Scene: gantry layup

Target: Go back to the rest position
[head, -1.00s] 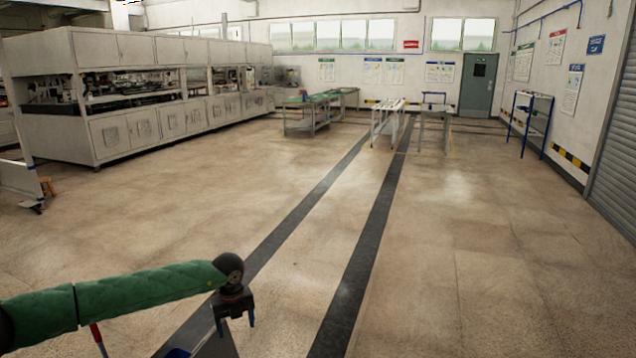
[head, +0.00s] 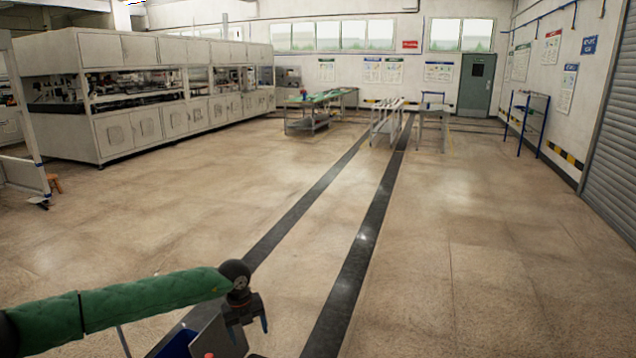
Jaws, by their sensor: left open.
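My left gripper (head: 248,328) shows at the lower left, at the end of my green-sleeved arm that comes in from the left edge. It points down with its fingers apart and nothing between them. It is above or beside a grey bin-like thing (head: 212,338) at the bottom edge, which is cut off by the frame. My right gripper is not in view.
Two dark floor strips (head: 350,275) run away across a wide, clear floor (head: 480,240). A long white machine line (head: 150,95) stands at the back left. A table with green items (head: 318,103) and light frames (head: 388,120) stand far ahead. A roller shutter (head: 612,140) is at the right.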

